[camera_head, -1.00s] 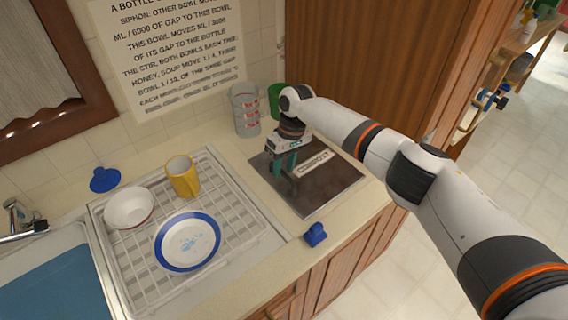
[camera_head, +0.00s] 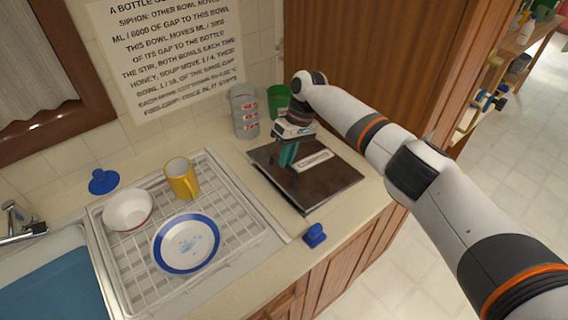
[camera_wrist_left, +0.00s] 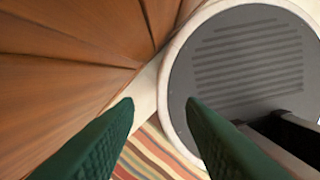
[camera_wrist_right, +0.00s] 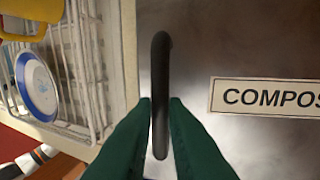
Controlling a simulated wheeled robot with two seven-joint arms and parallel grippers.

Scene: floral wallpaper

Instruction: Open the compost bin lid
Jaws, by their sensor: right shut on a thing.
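The compost bin lid (camera_head: 335,178) is a dark, shiny square panel set in the counter, with a white label that reads "COMPOS…" in the right wrist view (camera_wrist_right: 265,97). Its left side sits slightly raised, with a dark edge showing along the front left. My right gripper (camera_head: 288,157) is over the lid's left part. In the right wrist view its green fingers (camera_wrist_right: 161,108) are closed around the black bar handle (camera_wrist_right: 160,60). My left gripper (camera_wrist_left: 157,108) is out of the head view; its green fingers are apart with nothing between them.
A dish rack (camera_head: 245,240) with a yellow mug (camera_head: 182,180), bowl (camera_head: 128,212) and plate (camera_head: 187,243) stands left of the lid. A blue object (camera_head: 314,236) lies at the counter's front edge. A clear container (camera_head: 244,112) and green cup (camera_head: 279,99) stand behind.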

